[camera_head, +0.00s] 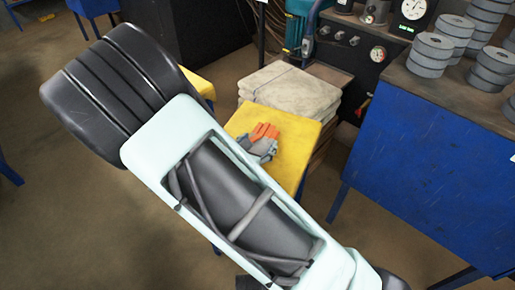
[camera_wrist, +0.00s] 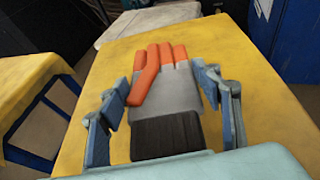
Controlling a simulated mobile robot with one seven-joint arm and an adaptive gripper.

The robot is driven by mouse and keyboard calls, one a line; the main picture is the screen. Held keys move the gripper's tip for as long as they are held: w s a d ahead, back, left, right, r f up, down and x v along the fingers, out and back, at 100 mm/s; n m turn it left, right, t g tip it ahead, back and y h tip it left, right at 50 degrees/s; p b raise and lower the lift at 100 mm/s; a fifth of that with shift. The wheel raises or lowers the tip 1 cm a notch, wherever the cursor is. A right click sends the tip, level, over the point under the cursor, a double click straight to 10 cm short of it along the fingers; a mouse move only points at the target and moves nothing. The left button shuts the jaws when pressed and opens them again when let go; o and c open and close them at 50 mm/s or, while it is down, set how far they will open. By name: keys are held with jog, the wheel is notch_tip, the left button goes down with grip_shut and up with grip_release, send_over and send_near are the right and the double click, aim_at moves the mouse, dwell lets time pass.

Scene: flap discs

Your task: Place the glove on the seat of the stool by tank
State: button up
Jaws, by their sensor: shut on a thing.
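The glove (camera_wrist: 172,92) has orange fingers and a grey palm with a dark cuff. It lies palm-flat over the yellow seat (camera_wrist: 120,55) of a stool, and I cannot tell whether it rests on it. My gripper (camera_wrist: 168,90) has one blue-grey finger on each side of the glove and is shut on it. In the head view the glove (camera_head: 265,132) shows over the yellow seat (camera_head: 291,145), with my arm hiding part of the seat and most of the gripper.
A second yellow stool (camera_head: 200,84) stands to the left, partly behind my arm. A stack of beige sacks (camera_head: 290,90) is just behind the seat. A blue bench (camera_head: 425,150) with stacked grey discs stands at right. A teal machine (camera_head: 298,25) and gauges are at the back.

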jog(key=shift+f, duration=0.45)
jog(key=shift+f, duration=0.2)
jog(key=o, duration=1.1)
jog(key=shift+r, duration=0.1)
jog(key=shift+r, duration=0.2)
jog(key=p+v, duration=0.3)
jog(key=v, duration=0.9)
jog(key=shift+f, duration=0.1)
